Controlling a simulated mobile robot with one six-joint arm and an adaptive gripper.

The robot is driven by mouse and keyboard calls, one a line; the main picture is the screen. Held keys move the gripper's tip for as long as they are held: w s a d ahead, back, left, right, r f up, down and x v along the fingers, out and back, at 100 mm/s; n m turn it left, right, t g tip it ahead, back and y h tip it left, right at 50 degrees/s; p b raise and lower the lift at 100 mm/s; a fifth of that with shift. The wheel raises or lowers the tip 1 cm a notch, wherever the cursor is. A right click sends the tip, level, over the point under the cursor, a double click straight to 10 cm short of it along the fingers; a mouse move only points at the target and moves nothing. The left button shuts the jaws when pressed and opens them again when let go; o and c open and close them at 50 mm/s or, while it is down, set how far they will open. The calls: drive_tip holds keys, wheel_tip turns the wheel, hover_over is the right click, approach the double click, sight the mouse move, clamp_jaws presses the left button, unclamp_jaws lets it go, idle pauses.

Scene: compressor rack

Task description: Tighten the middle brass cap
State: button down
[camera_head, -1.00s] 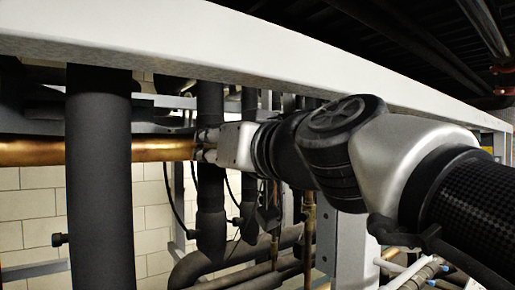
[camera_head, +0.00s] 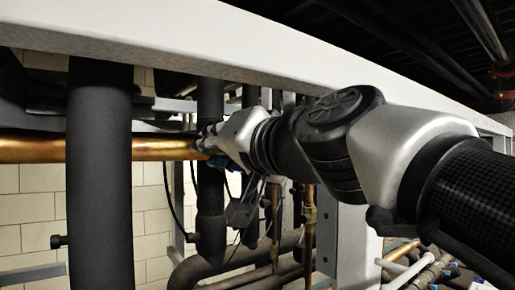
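My gripper (camera_head: 208,142) is in the middle of the view, at the end of my arm that comes in from the right. It is by the right end of the horizontal copper pipe (camera_head: 160,149), in front of a dark vertical pipe. Its fingers are small and dark here, and I cannot tell whether they are open, shut or touching the pipe. I cannot make out the middle brass cap; it may be hidden behind my gripper or arm.
A thick black insulated pipe (camera_head: 99,180) stands at the left. A pale frame beam (camera_head: 150,40) runs across the top. A pale upright post (camera_head: 350,248) is below my arm. Thin black cables hang near the gripper. Brass-coloured vertical pipes (camera_head: 310,222) stand below the arm.

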drive_tip(key=shift+r, duration=0.1)
idle(0.3)
drive_tip(key=c, duration=1.3)
unclamp_jaws()
drive_tip(key=shift+c, duration=0.2)
drive_tip(key=shift+s+d, duration=0.1)
drive_tip(key=v, duration=1.1)
drive_tip(key=shift+s+d, duration=0.25)
drive_tip(key=shift+s, duration=0.05)
